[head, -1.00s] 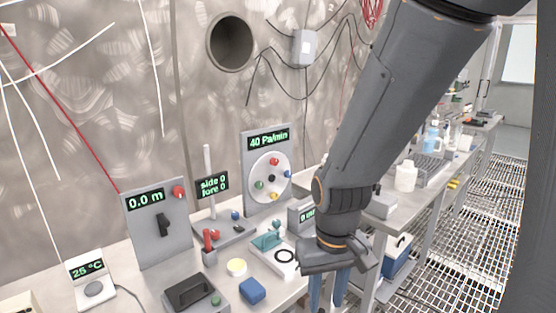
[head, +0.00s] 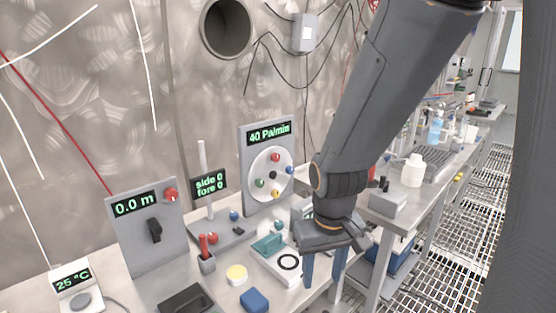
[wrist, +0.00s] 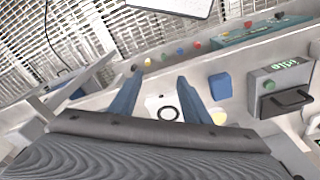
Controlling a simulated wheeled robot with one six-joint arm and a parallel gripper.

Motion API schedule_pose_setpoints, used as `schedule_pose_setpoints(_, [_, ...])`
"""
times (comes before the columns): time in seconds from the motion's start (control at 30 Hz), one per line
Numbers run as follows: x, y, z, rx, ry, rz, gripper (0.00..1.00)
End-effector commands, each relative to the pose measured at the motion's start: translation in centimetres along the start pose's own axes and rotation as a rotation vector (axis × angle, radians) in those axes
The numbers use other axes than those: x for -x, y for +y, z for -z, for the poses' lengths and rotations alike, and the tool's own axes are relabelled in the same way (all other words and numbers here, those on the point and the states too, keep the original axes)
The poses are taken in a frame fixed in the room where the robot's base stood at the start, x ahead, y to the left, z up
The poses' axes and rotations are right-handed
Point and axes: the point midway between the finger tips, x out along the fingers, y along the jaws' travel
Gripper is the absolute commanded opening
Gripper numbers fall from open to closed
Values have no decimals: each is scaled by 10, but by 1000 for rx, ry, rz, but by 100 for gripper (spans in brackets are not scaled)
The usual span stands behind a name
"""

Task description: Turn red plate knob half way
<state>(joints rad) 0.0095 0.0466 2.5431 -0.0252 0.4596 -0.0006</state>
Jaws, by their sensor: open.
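A red knob (head: 171,194) sits at the top right of the grey upright plate (head: 146,255) that shows "0.0 m". A black lever handle is below it on the same plate. Another red knob (head: 273,157) is at the top of a round white disc on the "40 Pa/min" panel (head: 250,143). My gripper (head: 323,272) is open, pointing down near the bench's front edge, to the right of both panels and apart from them. In the wrist view its two blue fingers (wrist: 160,82) are spread with nothing held. I cannot tell which red knob the task names.
A blue block (head: 254,300), a yellow disc (head: 236,273), a red-handled holder (head: 206,256) and a teal-topped device (head: 270,244) crowd the bench between my gripper and the panels. A "25 °C" device (head: 75,285) stands at far left. Grated floor lies to the right.

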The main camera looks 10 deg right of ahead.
Motion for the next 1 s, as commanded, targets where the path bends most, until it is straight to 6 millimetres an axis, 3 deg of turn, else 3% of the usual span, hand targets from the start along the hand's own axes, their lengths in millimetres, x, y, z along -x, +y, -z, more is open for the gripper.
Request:
schedule_pose_setpoints(0.07, [-3,13,31,18,78,-20,43])
schedule_pose_setpoints(0.3, [-4,50,172,145,473,-67,43])
schedule_pose_setpoints(0.4, [2,57,221,205,631,-60,43])
schedule_pose_setpoints(0.6, [16,60,296,326,932,-5,43])
schedule_pose_setpoints(0.7, [26,57,324,390,1093,53,43])
schedule_pose_setpoints(0.8, [37,52,338,445,1240,122,43])
schedule_pose_setpoints(1.0, [54,46,342,509,1436,242,43])
